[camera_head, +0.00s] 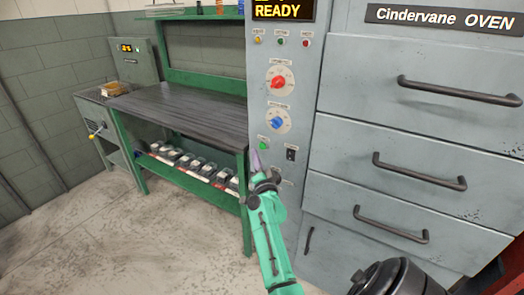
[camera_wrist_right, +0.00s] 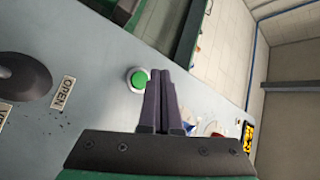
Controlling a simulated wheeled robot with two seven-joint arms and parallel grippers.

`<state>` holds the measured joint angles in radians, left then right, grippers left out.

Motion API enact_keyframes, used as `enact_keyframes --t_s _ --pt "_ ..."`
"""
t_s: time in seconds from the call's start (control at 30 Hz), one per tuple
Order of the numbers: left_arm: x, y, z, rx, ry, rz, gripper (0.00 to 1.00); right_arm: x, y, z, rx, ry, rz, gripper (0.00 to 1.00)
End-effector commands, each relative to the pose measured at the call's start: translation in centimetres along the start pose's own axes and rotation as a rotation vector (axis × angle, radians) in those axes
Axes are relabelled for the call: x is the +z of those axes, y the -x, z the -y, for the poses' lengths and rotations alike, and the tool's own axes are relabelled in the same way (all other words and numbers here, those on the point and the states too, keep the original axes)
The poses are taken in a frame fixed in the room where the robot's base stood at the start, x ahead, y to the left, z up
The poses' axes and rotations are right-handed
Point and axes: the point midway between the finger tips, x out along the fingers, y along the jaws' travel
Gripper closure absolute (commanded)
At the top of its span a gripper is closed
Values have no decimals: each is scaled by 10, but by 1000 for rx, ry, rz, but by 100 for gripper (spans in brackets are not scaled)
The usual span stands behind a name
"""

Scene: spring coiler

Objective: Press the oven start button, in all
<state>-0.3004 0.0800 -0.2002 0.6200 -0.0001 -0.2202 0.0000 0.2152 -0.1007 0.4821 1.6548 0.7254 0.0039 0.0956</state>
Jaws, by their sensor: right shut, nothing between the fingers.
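The oven start button looks to be the green button (camera_head: 263,143) low on the oven's grey control panel (camera_head: 259,186). The green button (camera_wrist_right: 138,80) shows large in the right wrist view, in a pale ring. My right gripper (camera_head: 256,158) is shut and empty, just below the button in the head view. In the wrist view its fingertips (camera_wrist_right: 161,74) lie just right of the button; I cannot tell whether they touch the panel. The display (camera_head: 283,10) reads READY. My left gripper is not in view.
A red knob (camera_head: 279,82) and a blue knob (camera_head: 278,122) sit above the button, and a black switch (camera_head: 291,154) sits to its right. Oven drawers with dark handles (camera_head: 418,184) stand right. A green workbench (camera_head: 180,110) stands left; the floor before it is clear.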

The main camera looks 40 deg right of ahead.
Motion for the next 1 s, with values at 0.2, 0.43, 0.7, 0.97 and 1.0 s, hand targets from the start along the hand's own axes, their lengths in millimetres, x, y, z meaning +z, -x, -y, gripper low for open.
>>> enact_keyframes --t_s 0.2,0.43,0.7,0.97,1.0 --pt "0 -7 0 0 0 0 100 -10 -13 -10 0 1 -1 100" --pt "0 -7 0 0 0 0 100 -11 -14 -10 1 0 0 100" --pt "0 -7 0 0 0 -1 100 -11 -14 -10 1 0 0 100" --pt "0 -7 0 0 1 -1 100 -11 -14 -10 1 0 0 100" --pt "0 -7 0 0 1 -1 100 -11 -14 -10 1 0 0 100"
